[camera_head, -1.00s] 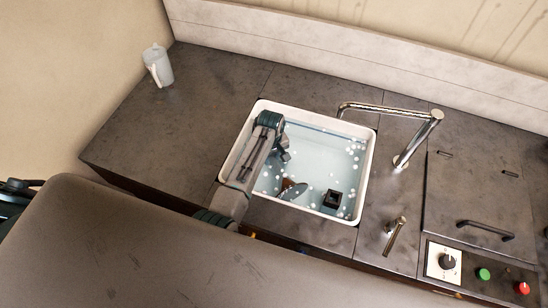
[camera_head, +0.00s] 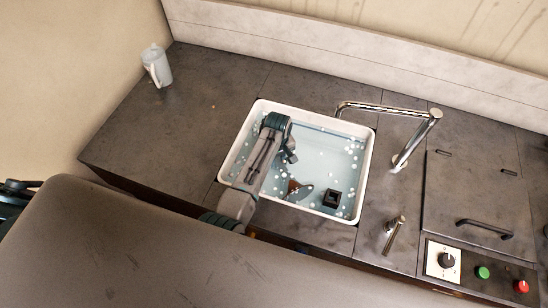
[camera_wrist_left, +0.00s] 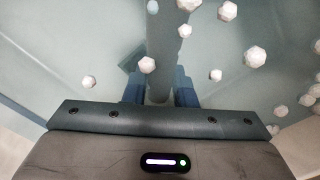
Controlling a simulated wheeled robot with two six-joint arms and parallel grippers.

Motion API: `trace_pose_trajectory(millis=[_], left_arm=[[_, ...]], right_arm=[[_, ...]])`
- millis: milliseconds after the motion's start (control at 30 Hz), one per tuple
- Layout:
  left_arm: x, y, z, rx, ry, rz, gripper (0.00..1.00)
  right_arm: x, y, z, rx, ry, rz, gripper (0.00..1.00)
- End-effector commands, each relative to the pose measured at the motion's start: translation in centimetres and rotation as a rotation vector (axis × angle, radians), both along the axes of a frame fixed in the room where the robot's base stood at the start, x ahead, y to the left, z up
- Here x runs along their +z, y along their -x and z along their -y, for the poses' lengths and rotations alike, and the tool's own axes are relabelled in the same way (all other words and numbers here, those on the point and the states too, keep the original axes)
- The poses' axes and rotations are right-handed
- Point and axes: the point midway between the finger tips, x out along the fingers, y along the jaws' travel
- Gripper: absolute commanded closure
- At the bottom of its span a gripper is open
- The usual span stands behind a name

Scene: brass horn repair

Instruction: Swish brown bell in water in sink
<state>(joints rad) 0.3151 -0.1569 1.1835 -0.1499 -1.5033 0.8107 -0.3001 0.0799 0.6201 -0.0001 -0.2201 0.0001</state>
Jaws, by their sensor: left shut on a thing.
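The brown bell (camera_head: 293,187) shows in the head view low in the sink (camera_head: 229,165), in the water (camera_head: 320,150). Its brown part and a dark grey flared end show beside my left arm; the rest is hidden. In the left wrist view my left gripper (camera_wrist_left: 160,92) is shut on a slim blue-grey tube, which appears to be part of the bell (camera_wrist_left: 163,60). In the head view my left gripper hangs down inside the sink, its tips hard to make out. My right gripper is not in view.
White bubbles float on the water. A small black block (camera_head: 331,199) is in the sink right of the bell. A chrome faucet (camera_head: 402,110) reaches over the sink's back right corner. A pale jug (camera_head: 157,67) stands far left; the left counter (camera_head: 190,120) is mostly clear.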

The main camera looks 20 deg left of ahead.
Motion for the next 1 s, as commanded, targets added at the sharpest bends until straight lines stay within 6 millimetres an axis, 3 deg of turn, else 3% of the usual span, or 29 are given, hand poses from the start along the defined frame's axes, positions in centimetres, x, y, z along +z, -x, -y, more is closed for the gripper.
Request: trace_pose_trajectory(millis=[467,1000], left_arm=[[0.0,0.0,0.5,0.000,0.001,0.001,1.00],[0.0,-0.1,-1.3,0.001,0.000,0.000,1.00]], right_arm=[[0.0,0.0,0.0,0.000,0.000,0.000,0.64],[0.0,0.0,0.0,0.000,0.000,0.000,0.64]])
